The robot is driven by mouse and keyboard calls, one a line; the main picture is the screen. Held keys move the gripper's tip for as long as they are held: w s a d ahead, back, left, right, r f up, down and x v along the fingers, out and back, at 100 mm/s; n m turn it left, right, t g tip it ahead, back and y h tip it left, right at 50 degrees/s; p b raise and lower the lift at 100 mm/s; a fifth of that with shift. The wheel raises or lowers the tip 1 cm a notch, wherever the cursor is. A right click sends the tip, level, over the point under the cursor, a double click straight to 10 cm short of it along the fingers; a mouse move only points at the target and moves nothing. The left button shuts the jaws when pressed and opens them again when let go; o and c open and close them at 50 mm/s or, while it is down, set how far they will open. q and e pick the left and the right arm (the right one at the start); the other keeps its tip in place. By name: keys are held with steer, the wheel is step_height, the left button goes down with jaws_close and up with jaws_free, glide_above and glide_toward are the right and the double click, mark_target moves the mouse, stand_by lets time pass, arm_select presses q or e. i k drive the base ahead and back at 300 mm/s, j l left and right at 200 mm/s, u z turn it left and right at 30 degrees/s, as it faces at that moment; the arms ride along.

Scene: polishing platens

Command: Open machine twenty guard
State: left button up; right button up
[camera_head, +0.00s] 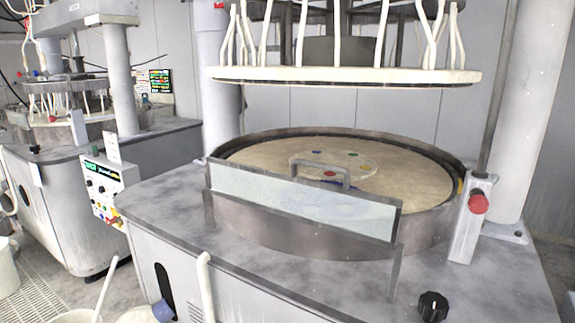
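The guard (300,203) is a long, clear panel in a metal frame. It stands upright across the front of the near polishing machine (165,215), before its round basin. A grey metal handle (320,160) shows just above the panel's top edge. I cannot tell whether it is fixed to the guard or stands behind it. The round platen (410,180) inside the basin carries small coloured discs. No machine number is readable. Neither of my grippers is in view.
A pale upper plate (345,76) with several white hoses hangs over the basin. A red-knobbed post (467,225) stands at the right and a black knob (432,306) at the front right. A control panel (103,185) is at the left. Another machine (65,200) stands behind left.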

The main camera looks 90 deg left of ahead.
mark_target(344, 189)
steer(key=u, duration=2.4)
steer(key=l+u, duration=0.3)
steer(key=j, duration=0.15)
